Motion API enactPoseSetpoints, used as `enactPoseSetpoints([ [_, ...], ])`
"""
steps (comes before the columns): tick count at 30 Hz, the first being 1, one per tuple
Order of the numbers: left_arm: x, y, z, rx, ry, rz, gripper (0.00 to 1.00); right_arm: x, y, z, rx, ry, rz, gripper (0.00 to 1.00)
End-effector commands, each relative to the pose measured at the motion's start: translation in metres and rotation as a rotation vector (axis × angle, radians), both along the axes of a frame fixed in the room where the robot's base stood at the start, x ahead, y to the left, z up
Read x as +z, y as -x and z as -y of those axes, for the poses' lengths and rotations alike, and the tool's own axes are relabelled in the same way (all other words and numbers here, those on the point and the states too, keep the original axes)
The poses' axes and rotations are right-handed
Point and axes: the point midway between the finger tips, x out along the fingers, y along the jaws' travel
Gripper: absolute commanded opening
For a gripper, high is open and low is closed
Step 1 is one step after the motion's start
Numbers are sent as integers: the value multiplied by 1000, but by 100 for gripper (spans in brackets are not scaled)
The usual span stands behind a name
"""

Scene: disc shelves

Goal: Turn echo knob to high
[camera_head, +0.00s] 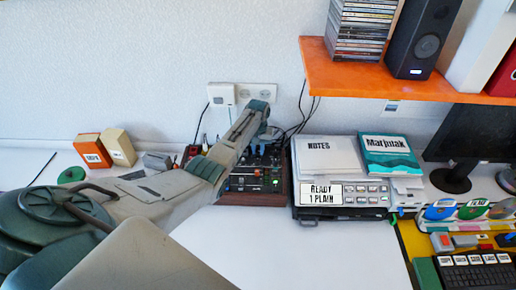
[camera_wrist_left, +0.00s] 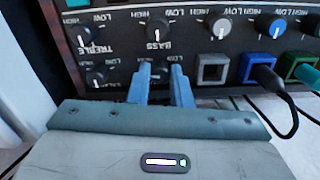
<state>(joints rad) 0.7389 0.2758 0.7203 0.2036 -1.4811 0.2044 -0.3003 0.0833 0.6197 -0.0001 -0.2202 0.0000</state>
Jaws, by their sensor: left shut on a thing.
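A black control panel with knobs fills the upper left wrist view, its lettering upside down. My left gripper (camera_wrist_left: 162,85) has its two blue fingers closed around a small dark knob (camera_wrist_left: 162,76) in the row nearest me. The knob is mostly hidden between the fingers, and its name label is covered, so I cannot read its name or setting. In the head view the dark device (camera_head: 252,198) stands at the back of the desk, with my left arm reaching over it. My right gripper is not in view.
Beside the held knob are the treble knob (camera_wrist_left: 78,33), the bass knob (camera_wrist_left: 158,29) and another small knob (camera_wrist_left: 98,76). A black plug (camera_wrist_left: 262,78) and a green plug (camera_wrist_left: 305,73) stick out to the right. A printer (camera_head: 340,190) stands right of the device.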

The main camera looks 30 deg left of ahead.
Motion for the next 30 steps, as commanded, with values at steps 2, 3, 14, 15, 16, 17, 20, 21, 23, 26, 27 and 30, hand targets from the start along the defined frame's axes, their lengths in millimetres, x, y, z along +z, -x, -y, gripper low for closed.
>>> enactPoseSetpoints([
  [2,1,-1,0,-17,-1,2,0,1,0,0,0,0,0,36],
  [3,1,-1,0,-25,-1,2,0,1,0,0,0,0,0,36],
  [14,1,-1,0,-37,-1,3,0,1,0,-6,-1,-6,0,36],
  [15,1,-1,0,-37,-1,3,0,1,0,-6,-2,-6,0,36],
  [16,1,-1,0,-37,-2,4,0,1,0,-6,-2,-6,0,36],
  [17,1,-1,0,-36,-2,4,0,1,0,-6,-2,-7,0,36],
  [20,1,-1,0,-36,-1,3,38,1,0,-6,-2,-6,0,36],
  [21,1,-1,0,-36,-1,3,40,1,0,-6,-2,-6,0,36],
  [23,1,-1,0,-36,-1,2,40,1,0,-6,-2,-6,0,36],
  [26,1,-1,0,-36,-1,2,40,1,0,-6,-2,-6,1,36],
  [27,1,-1,0,-36,-1,2,40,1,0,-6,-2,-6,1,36],
  [30,2,-1,0,-36,-1,2,40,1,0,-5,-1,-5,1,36],
])
